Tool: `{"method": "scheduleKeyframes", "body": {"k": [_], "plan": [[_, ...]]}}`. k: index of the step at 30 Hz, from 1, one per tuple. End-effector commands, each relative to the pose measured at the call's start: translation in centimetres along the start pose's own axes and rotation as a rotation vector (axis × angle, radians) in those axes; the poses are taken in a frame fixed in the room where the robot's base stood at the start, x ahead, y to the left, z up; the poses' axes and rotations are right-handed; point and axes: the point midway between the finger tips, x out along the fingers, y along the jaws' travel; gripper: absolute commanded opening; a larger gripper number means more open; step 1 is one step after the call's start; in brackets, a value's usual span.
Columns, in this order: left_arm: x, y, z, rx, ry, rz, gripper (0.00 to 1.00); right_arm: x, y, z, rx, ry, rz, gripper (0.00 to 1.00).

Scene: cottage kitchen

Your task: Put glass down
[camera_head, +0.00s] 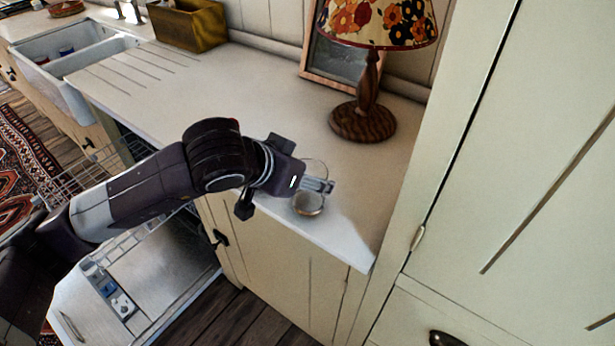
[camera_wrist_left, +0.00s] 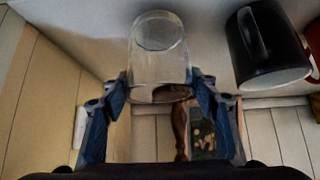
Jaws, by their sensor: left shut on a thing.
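A clear drinking glass (camera_head: 308,204) is at the counter's (camera_head: 345,215) front edge, below and left of the lamp. My left gripper (camera_head: 318,185) is shut on it, with its dark fingers on either side. In the left wrist view the glass (camera_wrist_left: 158,62) shows between the two fingertips (camera_wrist_left: 160,92), its round base toward the top of the picture. I cannot tell for sure whether its base touches the counter. My right gripper is in neither view.
A lamp with a wooden base (camera_head: 362,121) and a picture frame (camera_head: 335,68) stand behind the glass. A black mug (camera_wrist_left: 262,45) is close by in the left wrist view. The tall cupboard (camera_head: 500,150) bounds the right. An open dishwasher (camera_head: 145,285) is below left.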

Motion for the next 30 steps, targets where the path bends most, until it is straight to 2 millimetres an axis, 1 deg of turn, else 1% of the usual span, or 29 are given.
{"method": "scheduleKeyframes", "body": {"k": [3, 11, 16, 17, 21, 30], "plan": [[0.69, -0.01, 0.7, 0.0, 0.001, 0.0, 0.22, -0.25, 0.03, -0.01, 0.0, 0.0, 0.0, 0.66], [0.8, -0.03, 0.74, 0.001, 0.004, -0.001, 0.22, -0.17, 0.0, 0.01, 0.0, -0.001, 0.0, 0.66], [1.08, -0.02, 1.0, 0.001, 0.004, -0.001, 0.22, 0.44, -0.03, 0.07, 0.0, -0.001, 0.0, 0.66], [1.03, -0.02, 1.02, 0.001, 0.001, -0.001, 0.57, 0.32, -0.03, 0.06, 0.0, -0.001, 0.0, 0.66], [0.99, -0.02, 0.98, 0.001, 0.001, -0.001, 0.72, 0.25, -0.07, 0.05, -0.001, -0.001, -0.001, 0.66], [0.93, -0.02, 0.92, 0.001, 0.001, -0.001, 0.72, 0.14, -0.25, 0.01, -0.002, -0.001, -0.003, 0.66]]}}
